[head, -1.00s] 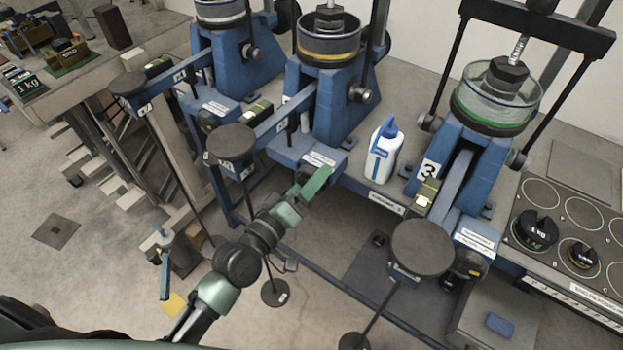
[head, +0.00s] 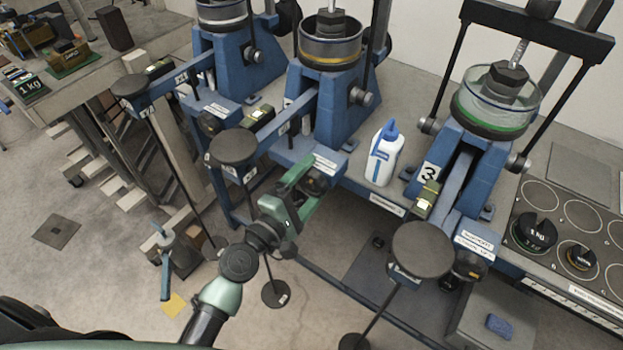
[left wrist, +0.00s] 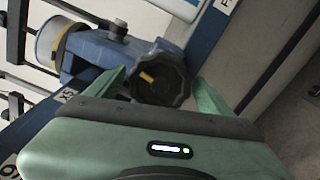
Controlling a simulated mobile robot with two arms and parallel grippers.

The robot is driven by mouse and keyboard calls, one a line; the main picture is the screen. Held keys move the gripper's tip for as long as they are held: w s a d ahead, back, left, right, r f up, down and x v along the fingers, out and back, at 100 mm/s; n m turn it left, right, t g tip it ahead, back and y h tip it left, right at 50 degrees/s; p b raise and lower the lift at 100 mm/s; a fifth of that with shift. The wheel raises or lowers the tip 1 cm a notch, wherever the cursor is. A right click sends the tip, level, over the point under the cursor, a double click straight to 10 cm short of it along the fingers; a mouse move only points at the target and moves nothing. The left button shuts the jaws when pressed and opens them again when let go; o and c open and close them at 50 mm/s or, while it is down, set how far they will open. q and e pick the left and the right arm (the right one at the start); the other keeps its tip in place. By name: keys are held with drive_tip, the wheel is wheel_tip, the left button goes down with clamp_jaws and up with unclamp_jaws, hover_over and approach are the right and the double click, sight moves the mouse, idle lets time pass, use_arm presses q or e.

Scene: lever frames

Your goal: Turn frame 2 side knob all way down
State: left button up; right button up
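The side knob (head: 317,182) of the middle lever frame (head: 340,108) is dark and lobed, on the front end of the blue base. In the left wrist view the knob (left wrist: 161,80) faces me with a yellow pointer mark toward its upper left. My left gripper (head: 311,184) has its green fingers on either side of the knob. In the left wrist view the fingers of the left gripper (left wrist: 160,86) are apart, with narrow gaps to the knob, so it looks open around it. The frame's number plate is not readable here. My right gripper is out of view.
A white and blue bottle (head: 384,157) stands on the bench right of the knob. Frame 3 (head: 470,165) is further right, another blue frame (head: 235,65) to the left. A round dark plate (head: 233,146) on the lever is left of my gripper.

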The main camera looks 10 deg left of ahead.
sight(309, 186)
use_arm(q)
drive_tip(key=shift+d, duration=0.1)
drive_tip(key=shift+s+f, duration=0.1)
drive_tip(key=shift+s, duration=0.4)
drive_tip(key=b+v, duration=0.1)
drive_tip(key=v, duration=0.3)
drive_tip(key=shift+s+a+b, duration=0.35)
drive_tip(key=shift+s, duration=0.15)
